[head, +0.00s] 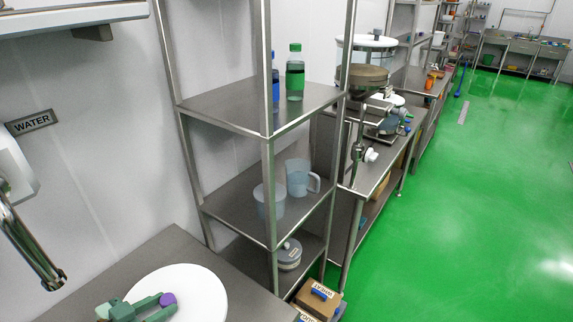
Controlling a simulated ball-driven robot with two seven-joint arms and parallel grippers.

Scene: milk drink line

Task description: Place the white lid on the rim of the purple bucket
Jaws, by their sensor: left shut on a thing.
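The white lid (200,285) is a flat round disc at the bottom left of the head view, cut off by the lower frame edge. A small purple knob-like piece (168,298) shows over its middle. My left gripper (169,303), with green fingers, reaches over the lid from the left and is shut on it at the purple piece. Whether the lid rests on something or hangs above the table cannot be told. I see no purple bucket; anything under the lid is hidden. My right gripper is not in view.
A grey steel table (172,245) lies around the lid. A steel shelf rack (225,105) stands just beyond, holding bottles (295,75) and clear jugs (298,178). A tap (35,250) is at left. Green floor (470,200) is clear at right.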

